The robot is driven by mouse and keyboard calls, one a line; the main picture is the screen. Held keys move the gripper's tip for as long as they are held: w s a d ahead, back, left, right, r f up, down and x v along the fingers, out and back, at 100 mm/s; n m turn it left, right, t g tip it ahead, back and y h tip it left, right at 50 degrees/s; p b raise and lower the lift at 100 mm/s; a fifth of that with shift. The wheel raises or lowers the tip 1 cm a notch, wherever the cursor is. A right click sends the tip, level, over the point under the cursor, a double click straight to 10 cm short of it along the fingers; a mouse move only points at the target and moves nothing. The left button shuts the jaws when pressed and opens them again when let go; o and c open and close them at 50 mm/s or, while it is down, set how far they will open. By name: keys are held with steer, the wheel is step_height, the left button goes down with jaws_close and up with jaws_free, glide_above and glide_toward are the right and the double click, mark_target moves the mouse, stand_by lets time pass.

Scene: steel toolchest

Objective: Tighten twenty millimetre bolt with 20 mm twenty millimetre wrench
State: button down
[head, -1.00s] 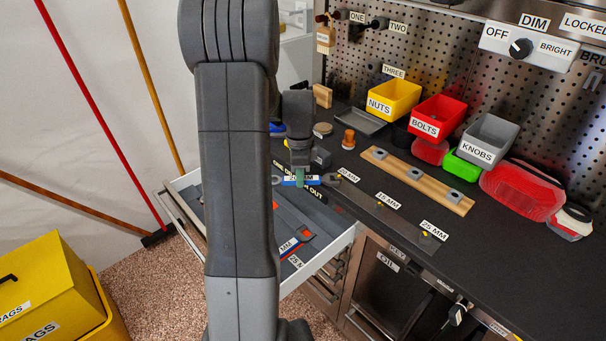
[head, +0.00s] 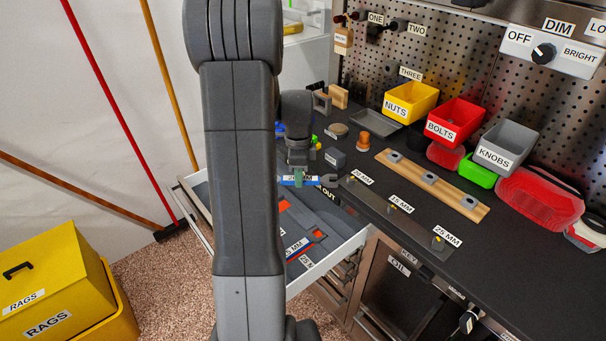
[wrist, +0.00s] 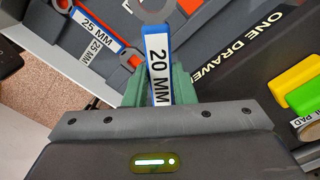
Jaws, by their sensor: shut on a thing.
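My gripper (head: 298,180) is shut on the blue handle of the 20 mm wrench (wrist: 158,60), and its green finger pads show on both sides of the handle in the wrist view. In the head view the wrench's grey jaw (head: 328,181) points right, near the bench edge. The grey bolt strip (head: 415,224) lies along the front of the bench with three labelled positions. The 20 mm bolt (head: 350,179) is at its far end, a little right of the wrench jaw, with a gap between them. Whether the wrench is level with it is unclear.
An open drawer (head: 336,250) lies below my gripper, holding a 25 mm wrench (wrist: 97,30) and other tools. A wooden strip (head: 440,187), an orange knob (head: 363,139) and bins of nuts, bolts and knobs stand farther back. A grey block (head: 335,157) stands near the gripper.

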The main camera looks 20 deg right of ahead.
steer(key=shift+w+a, duration=0.15)
steer(key=shift+a, duration=0.35)
steer(key=shift+w+a+r+p, duration=0.2)
steer(key=shift+a+r+p, duration=0.5)
steer(key=shift+r, duration=0.3)
steer(key=shift+w+a+r+p, duration=0.2)
steer(key=shift+a+r+p, duration=0.45)
steer(key=shift+r, duration=0.4)
steer(key=shift+w+a+r+p, duration=0.2)
steer(key=shift+a+r+p, duration=0.35)
steer(key=shift+r+p, duration=0.35)
